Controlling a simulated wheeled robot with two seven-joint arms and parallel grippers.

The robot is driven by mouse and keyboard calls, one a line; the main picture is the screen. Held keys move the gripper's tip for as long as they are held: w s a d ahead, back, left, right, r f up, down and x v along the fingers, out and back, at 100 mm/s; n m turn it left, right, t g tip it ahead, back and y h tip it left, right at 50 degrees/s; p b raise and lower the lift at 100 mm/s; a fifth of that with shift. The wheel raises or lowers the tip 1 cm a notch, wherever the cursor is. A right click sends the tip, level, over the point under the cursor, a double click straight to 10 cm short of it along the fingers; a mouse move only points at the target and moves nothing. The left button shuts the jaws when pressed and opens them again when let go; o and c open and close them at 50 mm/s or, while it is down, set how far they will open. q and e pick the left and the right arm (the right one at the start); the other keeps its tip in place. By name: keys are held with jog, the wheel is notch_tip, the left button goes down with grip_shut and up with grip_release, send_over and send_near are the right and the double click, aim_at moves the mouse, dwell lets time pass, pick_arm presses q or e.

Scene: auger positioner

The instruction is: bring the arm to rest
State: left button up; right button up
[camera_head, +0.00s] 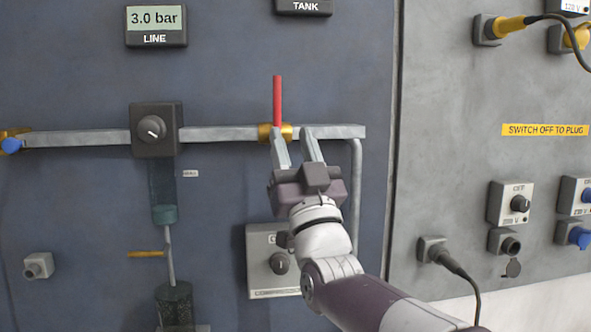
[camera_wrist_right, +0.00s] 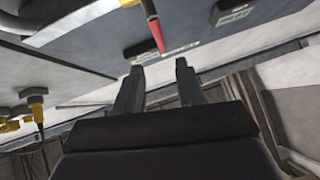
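My right arm comes in from the lower right in the head view. My right gripper (camera_head: 293,139) is open, its two fingers apart with nothing seen between them. It is in front of the pipe, just below the brass valve (camera_head: 265,132). The valve's red lever (camera_head: 277,101) points straight up, above the left fingertip. In the right wrist view the red lever (camera_wrist_right: 155,30) lies beyond the open fingertips (camera_wrist_right: 158,68). I cannot tell from these frames whether a finger touches the valve. My left gripper is not in view.
A grey pipe (camera_head: 225,133) runs across the dark panel. A regulator with a knob (camera_head: 152,129) and the line display reading 3.0 bar (camera_head: 155,20) are to the left. A control box (camera_head: 271,262) sits below my gripper. Sockets and a cable (camera_head: 462,272) are at the right.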

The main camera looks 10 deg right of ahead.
jog(key=shift+v, duration=1)
